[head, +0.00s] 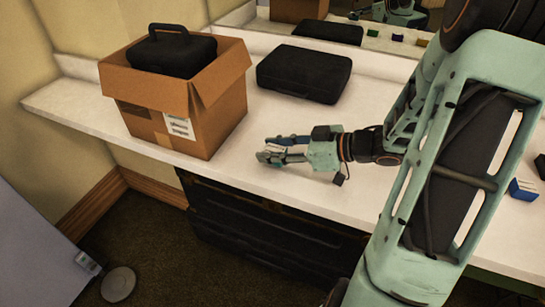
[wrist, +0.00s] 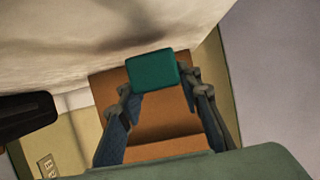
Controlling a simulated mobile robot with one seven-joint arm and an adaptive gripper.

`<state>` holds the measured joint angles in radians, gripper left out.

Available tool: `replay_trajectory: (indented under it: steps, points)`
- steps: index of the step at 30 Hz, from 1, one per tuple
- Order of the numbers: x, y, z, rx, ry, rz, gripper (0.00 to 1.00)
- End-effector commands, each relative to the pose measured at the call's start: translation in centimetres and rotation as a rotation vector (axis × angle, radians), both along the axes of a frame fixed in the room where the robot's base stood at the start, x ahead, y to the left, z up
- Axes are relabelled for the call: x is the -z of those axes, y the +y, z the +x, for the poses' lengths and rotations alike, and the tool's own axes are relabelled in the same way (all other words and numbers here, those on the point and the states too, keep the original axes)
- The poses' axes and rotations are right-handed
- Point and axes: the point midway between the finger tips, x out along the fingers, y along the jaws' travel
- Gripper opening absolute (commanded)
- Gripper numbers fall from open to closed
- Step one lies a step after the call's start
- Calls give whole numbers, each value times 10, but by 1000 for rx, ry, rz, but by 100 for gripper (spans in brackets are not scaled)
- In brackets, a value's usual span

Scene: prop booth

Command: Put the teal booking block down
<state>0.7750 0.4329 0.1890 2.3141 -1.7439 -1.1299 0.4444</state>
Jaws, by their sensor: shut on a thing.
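The teal booking block (wrist: 152,70) shows in the wrist view between my gripper's fingertips, with its flat face toward the camera. My gripper (wrist: 158,88) is shut on it. In the head view my gripper (head: 268,153) reaches left over the white counter (head: 300,187), right of the cardboard box. The block cannot be made out clearly there, and I cannot tell whether it touches the counter.
An open cardboard box (head: 143,124) with a black case (head: 172,56) in it stands at the left. Another black case (head: 304,73) lies behind my gripper. A blue block (head: 522,188) is at the far right.

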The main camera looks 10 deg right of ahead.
Motion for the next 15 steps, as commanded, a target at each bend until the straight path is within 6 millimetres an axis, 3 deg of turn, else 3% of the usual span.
replay_trajectory:
  steps: [1, 3, 14, 15]
  points:
    - [13, 0, 0, 2, 2, 3, 7]
    - [18, 0, 0, 2, 1, 1, 7]
    - [20, 0, -1, 0, 1, 1, 7]
    - [20, 0, -1, 0, 0, 0, 34]
